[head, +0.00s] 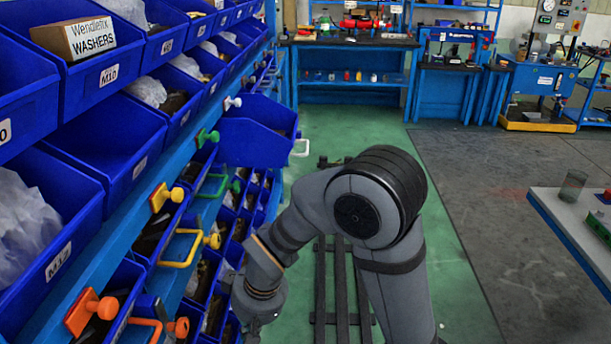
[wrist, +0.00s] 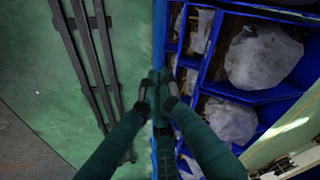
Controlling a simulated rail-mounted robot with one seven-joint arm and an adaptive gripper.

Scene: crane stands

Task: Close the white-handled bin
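The white-handled bin (head: 258,134) is a blue bin pulled well out from the shelf wall, at the upper middle of the head view. Its white loop handle (head: 300,147) is on its right end, facing the aisle. My gripper is low at the lower middle of the head view, beside the lower bins and mostly hidden by my own arm; it is apart from the white handle. In the wrist view my gripper (wrist: 157,89) has its two dark fingertips together, with nothing seen held between them. I cannot make out the white handle in the wrist view.
Blue bins with orange (head: 91,312), yellow (head: 166,197) and green (head: 207,137) knobs line the left. Open bins with plastic bags (wrist: 262,57) lie right of my fingers in the wrist view. Dark floor rails (head: 341,290) run along the green aisle. A workbench (head: 577,225) stands right.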

